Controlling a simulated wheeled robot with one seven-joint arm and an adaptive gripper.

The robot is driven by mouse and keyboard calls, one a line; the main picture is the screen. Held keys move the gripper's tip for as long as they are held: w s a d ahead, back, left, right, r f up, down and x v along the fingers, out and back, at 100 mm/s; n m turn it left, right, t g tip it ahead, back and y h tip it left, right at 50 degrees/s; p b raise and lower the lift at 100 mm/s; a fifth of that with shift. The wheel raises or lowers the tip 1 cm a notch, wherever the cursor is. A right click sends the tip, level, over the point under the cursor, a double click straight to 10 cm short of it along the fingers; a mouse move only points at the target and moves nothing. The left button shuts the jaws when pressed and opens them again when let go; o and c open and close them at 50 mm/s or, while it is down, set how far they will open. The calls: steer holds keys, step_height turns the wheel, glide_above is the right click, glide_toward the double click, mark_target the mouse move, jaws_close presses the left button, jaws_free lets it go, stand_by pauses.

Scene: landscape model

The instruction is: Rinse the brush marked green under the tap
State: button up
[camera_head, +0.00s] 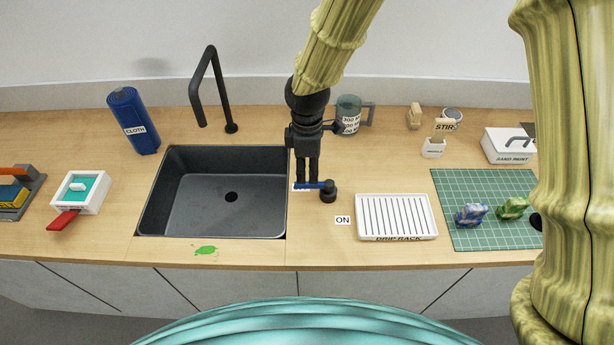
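No brush clearly marked green can be made out in this view. The black tap (211,85) arches at the back of the dark sink (170,215), and no water shows. A blue lever (312,186) on a black round knob (328,194) lies right of the sink, pointing left. A white label (342,220) reading ON sits in front of the knob. My gripper (307,182) points down at the lever, its two fingers close together. The fingertips are at or just behind the lever; I cannot tell whether they touch it. Nothing shows held between them.
A white drip rack (397,238) stands right of the knob. A green cutting mat (465,185) beyond it bears two painted lumps. A grey-green jug (349,112) stands behind my gripper. A blue cloth roll (130,115) is left of the sink. A green splotch (205,250) marks the front counter.

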mark_target(307, 183)
steer(key=shift+f+p, duration=0.5)
steer(key=shift+f, duration=1.75)
steer(key=shift+c, duration=0.2)
jaws_close()
